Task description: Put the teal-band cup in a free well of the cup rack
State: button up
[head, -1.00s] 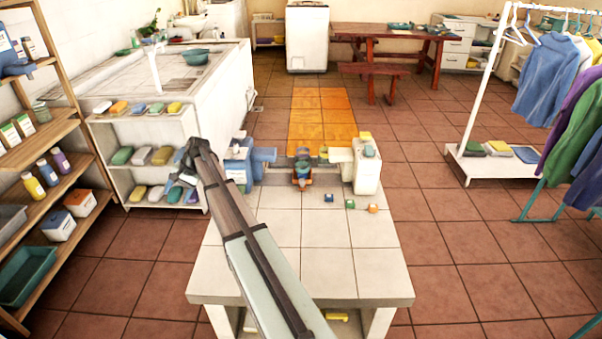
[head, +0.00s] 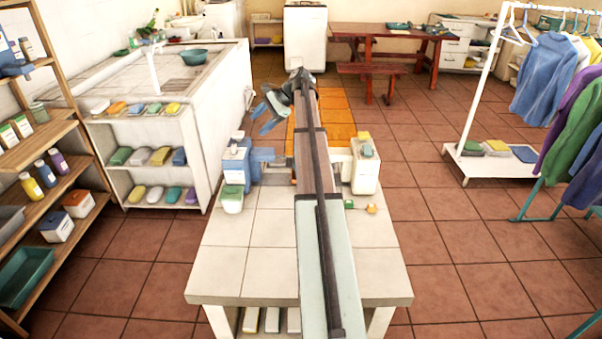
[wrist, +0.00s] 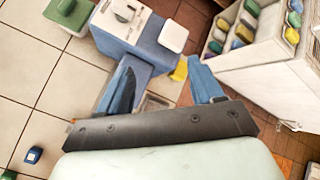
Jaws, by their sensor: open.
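My gripper (head: 264,117) is open and empty at the far end of the outstretched arm, beyond the back edge of the tiled counter (head: 271,270). In the wrist view its two blue fingers (wrist: 160,78) are spread apart, with part of a blue block-like object behind them. I cannot make out the teal-band cup in either current view. The cup rack cannot be made out either; my arm covers the middle of the counter's back edge in the head view.
A white container with a green top (head: 232,199) stands on the counter's left, near a blue-and-white dispenser (head: 236,160). A white dispenser (head: 366,172) stands right. Small green (head: 349,204) and orange (head: 371,208) blocks lie in front. A shelf unit (head: 196,150) stands left.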

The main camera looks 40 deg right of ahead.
jog(key=s+d+f+m+g+h, duration=0.2)
jog(key=s+d+f+m+h, duration=0.15)
jog(key=s+d+m, duration=0.9)
jog(key=a+f+n, duration=0.1)
jog(key=f, duration=0.1)
jog(key=a+f+n, duration=0.1)
jog(key=f, duration=0.2)
jog(key=a+f+n, duration=0.1)
jog(key=f, duration=0.2)
jog(key=shift+s+a+f+n+g, duration=0.1)
jog(key=shift+a+f+n+g, duration=0.1)
jog(key=shift+n+g, duration=0.15)
jog(key=shift+x, duration=2.6)
jog(key=shift+s, duration=0.1)
jog(key=c, duration=0.8)
jog(key=shift+r, duration=0.55)
jog(key=shift+c, duration=0.2)
notch_tip(320, 180, up, 8)
jog(key=w+d, duration=0.1)
jog(key=w, duration=1.4)
jog(key=shift+s+f, duration=0.1)
jog(key=shift+f, duration=2.25)
jog(key=shift+s+f, duration=0.15)
jog(key=shift+f, duration=2.2)
